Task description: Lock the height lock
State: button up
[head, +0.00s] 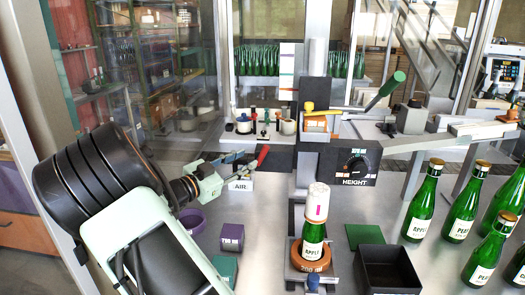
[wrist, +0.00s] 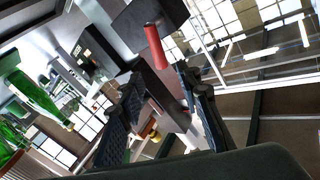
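My gripper (head: 212,181) is left of the column, near a red-handled lever (head: 263,155) by the AIR label, apart from the dial and the yellow lever. In the wrist view my gripper's two dark fingers (wrist: 163,108) are spread, with nothing clearly held. A red handle (wrist: 155,47) shows beyond them.
Several green bottles (head: 420,205) stand at the right. A black open bin (head: 389,272), a purple block (head: 231,237) and a purple ring (head: 191,221) are on the metal table. A green-handled lever (head: 385,91) juts out at upper right.

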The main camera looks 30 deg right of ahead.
aim_at(263, 151)
jog(key=p+x, duration=0.1)
jog(key=x, duration=0.9)
grip_shut()
jog(key=shift+a, duration=0.1)
